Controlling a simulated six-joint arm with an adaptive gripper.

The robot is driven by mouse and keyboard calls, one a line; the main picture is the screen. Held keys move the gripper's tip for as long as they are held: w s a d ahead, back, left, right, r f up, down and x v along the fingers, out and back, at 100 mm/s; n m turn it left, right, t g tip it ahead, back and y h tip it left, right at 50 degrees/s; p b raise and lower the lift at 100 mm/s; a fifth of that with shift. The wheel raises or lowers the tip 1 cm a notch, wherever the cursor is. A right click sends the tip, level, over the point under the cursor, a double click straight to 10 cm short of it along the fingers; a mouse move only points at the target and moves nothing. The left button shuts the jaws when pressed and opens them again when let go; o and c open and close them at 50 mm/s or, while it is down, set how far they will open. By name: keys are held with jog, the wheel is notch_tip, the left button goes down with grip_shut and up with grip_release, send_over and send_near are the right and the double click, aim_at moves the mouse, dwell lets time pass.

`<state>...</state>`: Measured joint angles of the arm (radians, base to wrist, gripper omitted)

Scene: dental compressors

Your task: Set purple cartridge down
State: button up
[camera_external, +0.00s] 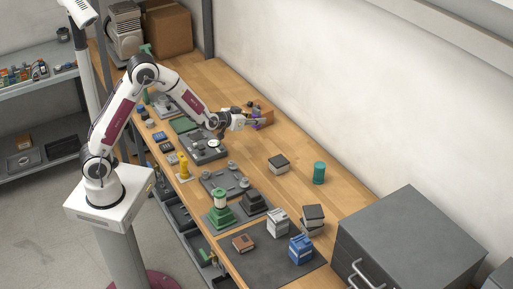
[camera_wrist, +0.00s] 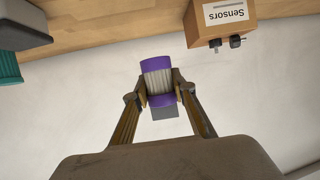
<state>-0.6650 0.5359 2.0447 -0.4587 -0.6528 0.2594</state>
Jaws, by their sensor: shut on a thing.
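The purple cartridge (camera_wrist: 158,81), with purple ends and a pale ribbed middle, sits between the fingers of my gripper (camera_wrist: 161,92) in the wrist view. My gripper is shut on its sides. In the external view, my gripper (camera_external: 256,121) is over the back part of the wooden bench, near the wall. There the cartridge (camera_external: 256,127) shows only as a small purple patch at the fingertips, close to a brown box. I cannot tell whether the cartridge touches the bench.
A wooden box labelled "Sensors" (camera_wrist: 222,20) is close by, with small dark parts on its front. A teal cylinder (camera_external: 319,173) and a grey-and-white block (camera_external: 278,163) stand farther along the bench (camera_external: 300,196). Dark trays with parts line the front. Bare wood lies between.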

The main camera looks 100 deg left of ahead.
aim_at(256, 109)
notch_tip(256, 109, up, 4)
jog(key=shift+r, duration=0.25)
jog(key=w+d+m+t+h, duration=0.15)
jog(key=w+d, duration=0.35)
jog(key=d, duration=0.5)
jog(key=w+d+m+t+h, duration=0.1)
jog(key=w+d+m+h, duration=0.1)
jog(key=w+d, duration=0.55)
jog(key=w+d+m+t+h, duration=0.15)
jog(key=w+d, duration=0.25)
jog(key=d, duration=0.7)
jog(key=d+m+t+h, duration=0.2)
jog(key=d+m+h, duration=0.4)
jog(key=d, duration=2.8)
jog(key=shift+w+a+f, duration=0.1)
jog(key=shift+w+f, duration=0.05)
jog(key=shift+f, duration=1.1)
jog(key=shift+w+a+f, duration=0.1)
jog(key=shift+f, duration=1.15)
jog(key=shift+f, duration=3.15)
